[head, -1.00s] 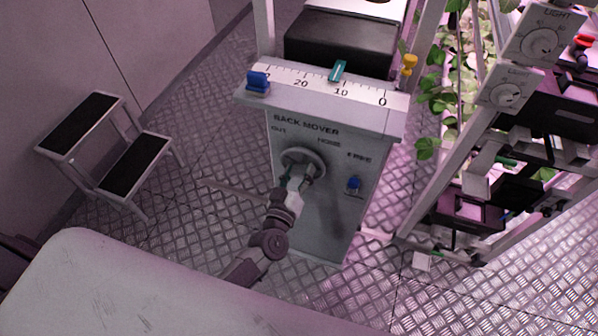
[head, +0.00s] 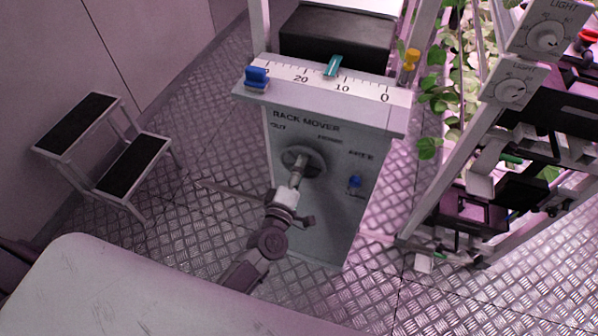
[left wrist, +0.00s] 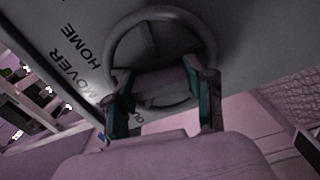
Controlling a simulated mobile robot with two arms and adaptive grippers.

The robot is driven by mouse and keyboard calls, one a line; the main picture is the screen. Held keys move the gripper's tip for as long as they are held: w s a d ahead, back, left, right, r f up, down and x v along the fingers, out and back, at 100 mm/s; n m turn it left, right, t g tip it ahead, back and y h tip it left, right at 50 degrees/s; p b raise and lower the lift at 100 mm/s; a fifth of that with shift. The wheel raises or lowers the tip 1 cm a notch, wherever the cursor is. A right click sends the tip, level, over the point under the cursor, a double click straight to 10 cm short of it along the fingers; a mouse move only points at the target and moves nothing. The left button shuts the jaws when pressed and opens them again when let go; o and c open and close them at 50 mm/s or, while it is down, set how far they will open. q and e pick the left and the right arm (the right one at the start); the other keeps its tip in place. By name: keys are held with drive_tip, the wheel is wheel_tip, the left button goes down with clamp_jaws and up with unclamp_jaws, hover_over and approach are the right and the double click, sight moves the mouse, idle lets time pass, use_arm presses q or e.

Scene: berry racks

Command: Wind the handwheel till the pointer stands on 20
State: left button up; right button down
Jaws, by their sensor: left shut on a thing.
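The handwheel (head: 290,154) is a grey ring on the front face of the rack mover cabinet (head: 335,205). It also shows in the left wrist view (left wrist: 113,48). My left gripper (head: 297,176) is shut on the handwheel, with its two teal-padded fingers (left wrist: 166,100) at the near part of the wheel. The exact contact is partly hidden. The teal pointer (head: 333,65) stands on the white scale (head: 365,90) on the cabinet top, between 10 and 20, nearer to 10. My right gripper is not in view.
A step stool (head: 135,165) stands left. Plant racks (head: 515,85) stand right.

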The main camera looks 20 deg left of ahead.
use_arm(q)
drive_tip(key=n+b, duration=0.1)
drive_tip(key=n, duration=0.2)
drive_tip(key=n+b, duration=0.1)
drive_tip(key=n, duration=0.2)
drive_tip(key=shift+w+a+r+n, duration=0.1)
drive_tip(key=shift+a+r+n, duration=0.05)
drive_tip(key=shift+n, duration=0.15)
drive_tip(key=n+b, duration=0.1)
drive_tip(key=n, duration=0.3)
drive_tip(key=shift+n+b, duration=0.35)
drive_tip(key=shift+n, duration=0.05)
drive_tip(key=o, duration=0.9)
drive_tip(key=shift+c, duration=0.2)
drive_tip(key=o, duration=0.3)
drive_tip(key=s, duration=1.2)
